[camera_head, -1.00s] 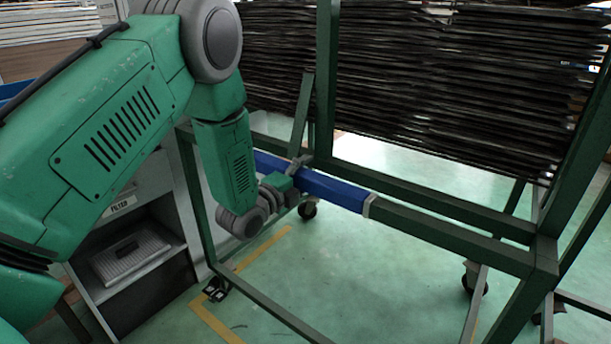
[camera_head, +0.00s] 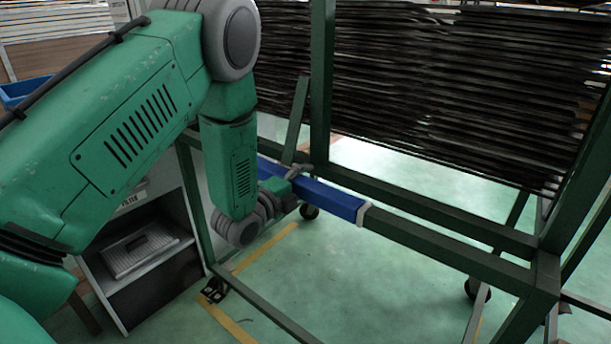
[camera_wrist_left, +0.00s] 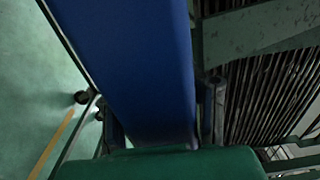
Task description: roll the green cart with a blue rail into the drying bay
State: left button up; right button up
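The green cart (camera_head: 445,258) is a dark green metal frame stacked with many thin black trays (camera_head: 430,90). Its blue rail (camera_head: 335,199) runs along the near side, with a light collar at its right end. My left gripper (camera_head: 297,183) is at the left part of the rail, its fingers around it. In the left wrist view the blue rail (camera_wrist_left: 140,60) runs between the two dark fingers, close to the green palm. Finger contact is partly hidden. My right gripper shows in neither view. I cannot make out a marked drying bay.
A grey cabinet (camera_head: 185,268) with a ribbed filter panel (camera_head: 140,250) stands at the left, close to the cart's left post. Yellow tape (camera_head: 225,320) marks the floor there. A blue bin (camera_head: 25,92) shows at the far left. Green floor is open under the cart.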

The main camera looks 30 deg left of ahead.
pick_arm(q)
jog(key=shift+o, duration=0.9)
jog(key=shift+w+f, duration=0.15)
jog(key=shift+w, duration=0.05)
jog(key=shift+a, duration=0.1)
jog(key=s, duration=1.2)
jog(key=shift+a, duration=0.45)
